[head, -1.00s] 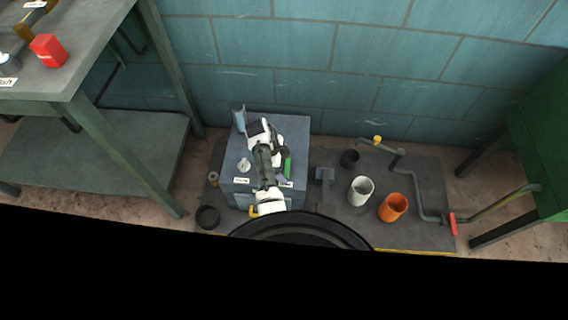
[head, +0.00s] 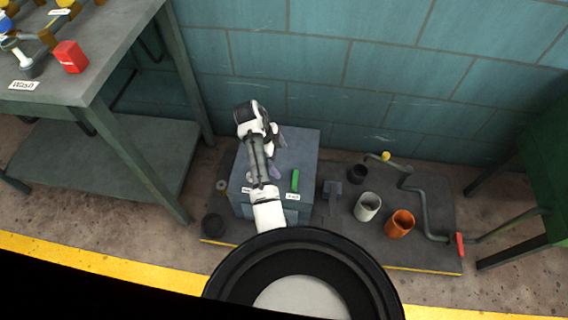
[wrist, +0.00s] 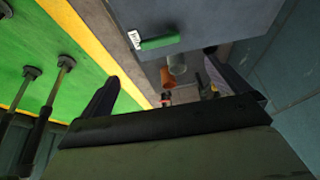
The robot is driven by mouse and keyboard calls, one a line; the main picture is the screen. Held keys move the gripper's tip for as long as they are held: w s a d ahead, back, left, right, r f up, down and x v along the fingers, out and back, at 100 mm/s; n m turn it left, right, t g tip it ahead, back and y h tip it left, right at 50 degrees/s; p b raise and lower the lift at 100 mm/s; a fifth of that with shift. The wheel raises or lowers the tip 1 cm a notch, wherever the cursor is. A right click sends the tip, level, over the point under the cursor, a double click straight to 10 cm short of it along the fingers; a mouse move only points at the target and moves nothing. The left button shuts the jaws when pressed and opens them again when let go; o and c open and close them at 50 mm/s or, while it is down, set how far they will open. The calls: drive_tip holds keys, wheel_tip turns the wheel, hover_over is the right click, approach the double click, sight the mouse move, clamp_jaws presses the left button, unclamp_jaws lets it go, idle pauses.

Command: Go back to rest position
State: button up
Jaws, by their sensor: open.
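My gripper (wrist: 165,92) is open and empty in the wrist view, with a dark finger at each side. In the head view my arm reaches over the grey-blue cabinet (head: 307,150). The gripper there is partly hidden by my own wrist, above the cabinet's back part. A green bar-like piece (head: 295,180) lies on the cabinet top beside a white label, to the right of my arm. It also shows in the wrist view (wrist: 160,42), apart from the fingers. My arm covers the left part of the cabinet top.
A dark floor platform right of the cabinet holds a white cup (head: 367,206), an orange cup (head: 399,224), a black cup (head: 357,173) and a bent pipe with a red handle (head: 460,244). A workbench with a red box (head: 70,57) stands left. A tiled wall is behind.

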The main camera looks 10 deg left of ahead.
drive_tip(key=shift+a+r, duration=0.2)
drive_tip(key=shift+r, duration=0.25)
